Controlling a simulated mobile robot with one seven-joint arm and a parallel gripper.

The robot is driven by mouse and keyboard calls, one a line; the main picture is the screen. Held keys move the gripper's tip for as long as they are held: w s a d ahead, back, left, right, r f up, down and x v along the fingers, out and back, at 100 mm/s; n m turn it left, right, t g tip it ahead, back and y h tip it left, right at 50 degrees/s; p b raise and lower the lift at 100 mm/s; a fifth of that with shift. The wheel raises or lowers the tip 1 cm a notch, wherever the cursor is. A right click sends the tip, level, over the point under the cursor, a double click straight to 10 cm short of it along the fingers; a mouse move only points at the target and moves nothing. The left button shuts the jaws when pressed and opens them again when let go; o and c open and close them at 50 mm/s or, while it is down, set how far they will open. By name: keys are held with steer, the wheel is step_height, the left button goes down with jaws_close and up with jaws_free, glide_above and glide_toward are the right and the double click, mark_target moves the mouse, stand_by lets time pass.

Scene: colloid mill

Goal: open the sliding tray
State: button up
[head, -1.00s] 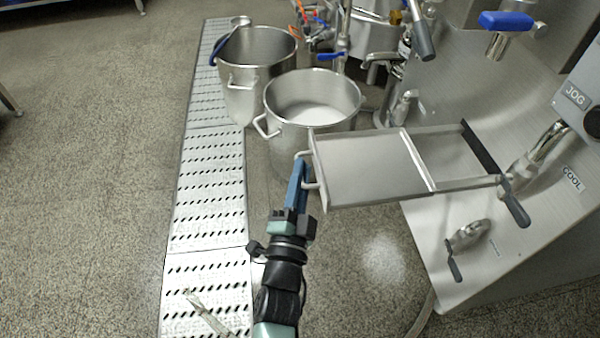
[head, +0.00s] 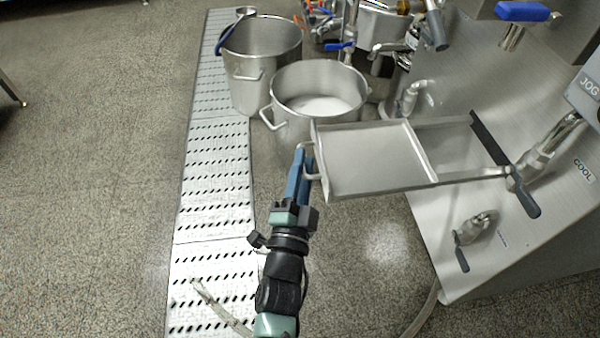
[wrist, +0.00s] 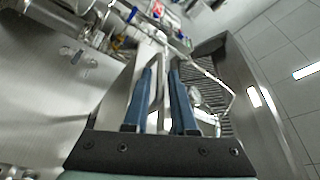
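The sliding tray (head: 365,160) is a flat, shallow metal tray on rails that stick out from the machine on the right. It stands well out from the machine's panel. Its bracket-shaped handle (head: 308,172) is on the tray's left end. My gripper (head: 302,152) is at this handle, with its blue fingers pointing away from my body. In the wrist view the two fingers (wrist: 160,72) stand apart, and a pale bar shows between them. I cannot tell whether either finger touches the handle.
A pot with white contents (head: 320,90) stands just behind the tray, and a taller pot (head: 258,65) is left of it. A perforated floor strip (head: 215,180) runs along the left. Levers (head: 528,200) and valves jut from the machine panel (head: 440,225). The floor at left is clear.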

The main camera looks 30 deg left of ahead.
steer(key=p+v, duration=0.3)
steer(key=v, duration=0.9)
steer(key=shift+s, duration=0.35)
steer(key=shift+d, duration=0.1)
steer(key=w+d+r+n+t+p, duration=0.15)
steer(key=w+r, duration=0.25)
steer(key=r, duration=0.8)
steer(key=w+d+r+n+t+p, duration=0.1)
steer(key=w+r+n+p, duration=0.2)
steer(key=r, duration=0.9)
steer(key=w+d+r+n+t+p, duration=0.15)
steer(key=w+r, duration=0.35)
steer(key=r, duration=0.7)
steer(key=s+d+r+n+t+h+p, duration=0.1)
steer(key=s+d+r+h+p, duration=0.2)
steer(key=r, duration=0.8)
steer(key=s+d+r+n+t+h+p, duration=0.15)
steer(key=s+d+r, duration=0.25)
steer(key=r, duration=0.7)
steer(key=s+d+r+t+h+p, duration=0.1)
steer(key=s+d+r+h+p, duration=0.2)
steer(key=r, duration=0.8)
step_height(320, 180, up, 35)
steer(key=y+p, duration=0.2)
steer(key=p, duration=3.3)
steer(key=shift+r+p, duration=0.25)
steer(key=shift+p, duration=0.15)
